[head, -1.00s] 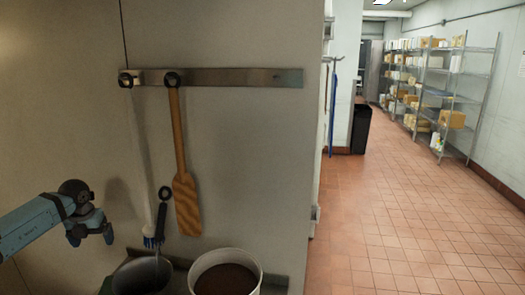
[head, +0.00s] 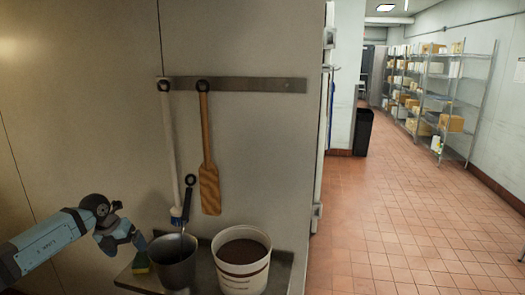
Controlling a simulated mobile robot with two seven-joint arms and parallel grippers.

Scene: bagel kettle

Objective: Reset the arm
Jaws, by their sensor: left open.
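My left gripper (head: 122,240) is at the lower left, its arm coming in from the left edge. It is open and holds nothing. My right gripper is not in view.
A white bucket with brown contents (head: 240,281) stands beside the pot on a metal ledge (head: 281,272). A dark-handled utensil (head: 187,205) rises from the pot. A wooden paddle (head: 208,165) and a white-handled brush (head: 169,140) hang from a wall rail (head: 255,85). The tiled floor (head: 400,220) at right is clear.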

